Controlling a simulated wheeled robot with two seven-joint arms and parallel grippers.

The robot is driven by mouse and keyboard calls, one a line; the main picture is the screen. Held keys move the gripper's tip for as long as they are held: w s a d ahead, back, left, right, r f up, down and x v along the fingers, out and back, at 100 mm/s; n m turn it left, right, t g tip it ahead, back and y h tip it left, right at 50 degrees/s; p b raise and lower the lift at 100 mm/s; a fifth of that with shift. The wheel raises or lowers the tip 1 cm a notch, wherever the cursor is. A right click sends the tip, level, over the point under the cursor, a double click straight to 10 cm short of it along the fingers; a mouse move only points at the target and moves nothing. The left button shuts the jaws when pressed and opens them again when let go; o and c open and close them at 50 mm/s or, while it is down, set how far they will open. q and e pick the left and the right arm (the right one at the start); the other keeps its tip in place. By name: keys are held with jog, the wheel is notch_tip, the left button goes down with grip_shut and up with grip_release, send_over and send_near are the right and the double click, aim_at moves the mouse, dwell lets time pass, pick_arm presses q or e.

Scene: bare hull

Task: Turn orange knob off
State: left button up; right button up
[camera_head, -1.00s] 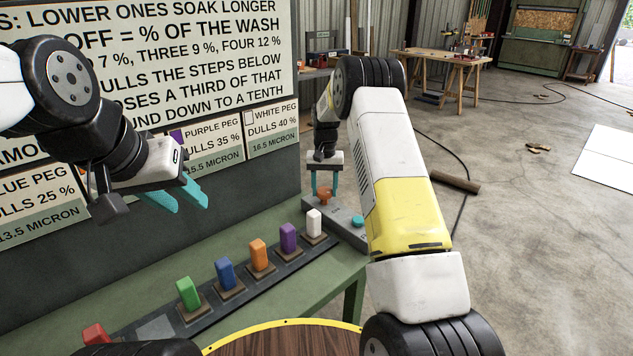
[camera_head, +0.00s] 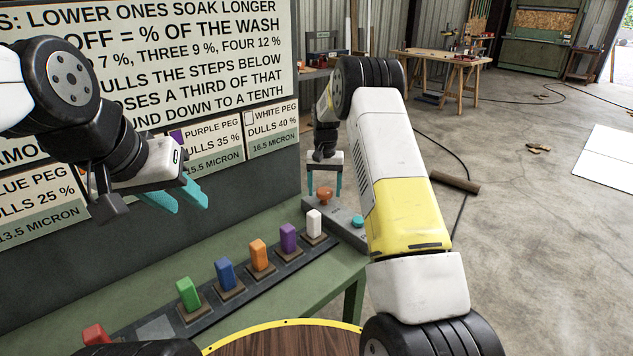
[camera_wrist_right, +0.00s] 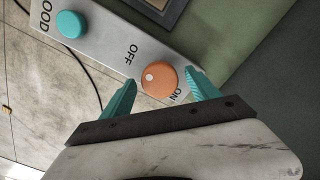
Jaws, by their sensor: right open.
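The orange knob (camera_head: 325,193) is on the grey control panel (camera_head: 342,222) at the far end of the green bench. In the wrist view my right gripper (camera_wrist_right: 163,88) has one finger on each side of the knob, with gaps showing.
A teal button (camera_head: 357,221) sits on the same panel, also in the wrist view (camera_wrist_right: 71,24). A row of colored pegs, including white (camera_head: 314,222), purple (camera_head: 288,238) and orange (camera_head: 258,255), stands on the green bench (camera_head: 225,325). A sign board (camera_head: 140,60) rises behind.

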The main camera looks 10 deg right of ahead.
aim_at(325, 190)
notch_tip(325, 190, up, 8)
jog(key=shift+f, duration=0.1)
dwell(0.4)
